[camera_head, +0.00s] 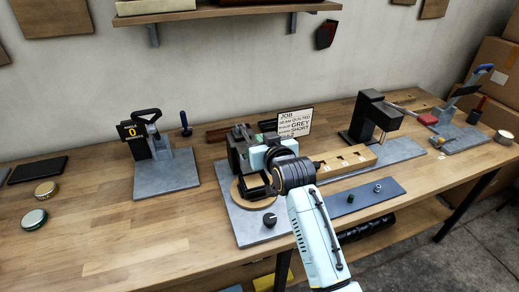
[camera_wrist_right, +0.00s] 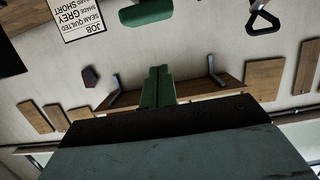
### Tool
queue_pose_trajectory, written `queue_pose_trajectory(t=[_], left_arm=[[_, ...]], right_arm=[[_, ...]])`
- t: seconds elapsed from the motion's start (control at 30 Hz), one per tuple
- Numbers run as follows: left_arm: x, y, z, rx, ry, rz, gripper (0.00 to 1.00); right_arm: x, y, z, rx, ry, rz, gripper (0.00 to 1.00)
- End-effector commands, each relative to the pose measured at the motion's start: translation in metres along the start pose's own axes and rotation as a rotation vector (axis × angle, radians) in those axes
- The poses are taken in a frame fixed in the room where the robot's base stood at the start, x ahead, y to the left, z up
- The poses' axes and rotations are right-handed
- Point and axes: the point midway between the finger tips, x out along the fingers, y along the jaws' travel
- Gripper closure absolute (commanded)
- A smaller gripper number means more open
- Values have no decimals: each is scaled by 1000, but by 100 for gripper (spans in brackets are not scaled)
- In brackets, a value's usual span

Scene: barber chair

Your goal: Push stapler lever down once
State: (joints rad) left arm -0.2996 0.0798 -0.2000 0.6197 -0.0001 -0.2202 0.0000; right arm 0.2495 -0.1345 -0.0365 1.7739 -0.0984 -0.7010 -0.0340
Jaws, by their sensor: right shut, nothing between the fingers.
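A stapler-like device (camera_head: 157,150) with a black looped lever (camera_head: 146,113) stands upright on a grey plate at the left of the bench. Its front bears a small counter sign reading 0. A black looped handle (camera_wrist_right: 264,18), probably this lever, shows upside down at the top right of the right wrist view. My right gripper (camera_wrist_right: 159,72) is shut and empty, its fingers together. In the head view my right wrist is over the middle plate, well to the right of the device. The fingertips are hard to make out there. My left gripper is not in view.
A middle machine (camera_head: 240,148) and a job sign (camera_head: 295,122) stand close to my right gripper. A black machine (camera_head: 368,118) and a blue-handled lever device (camera_head: 470,88) stand to the right. Two round tins (camera_head: 34,219) lie at the left. A wall shelf (camera_head: 225,12) hangs above.

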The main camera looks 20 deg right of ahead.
Motion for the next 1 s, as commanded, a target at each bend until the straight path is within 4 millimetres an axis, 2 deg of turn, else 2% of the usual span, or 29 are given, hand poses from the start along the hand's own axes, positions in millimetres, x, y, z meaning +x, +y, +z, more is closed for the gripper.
queue_pose_trajectory(t=[0.13,0.2,0.4,0.83,1.0], left_arm=[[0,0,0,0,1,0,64],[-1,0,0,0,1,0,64],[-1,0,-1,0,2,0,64],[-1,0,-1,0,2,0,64],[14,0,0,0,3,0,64]], right_arm=[[21,0,3,1,-4,-1,100],[23,0,17,0,-5,-1,100],[27,0,36,0,-2,-1,100],[28,0,40,0,1,0,100],[24,16,58,7,43,27,100]])
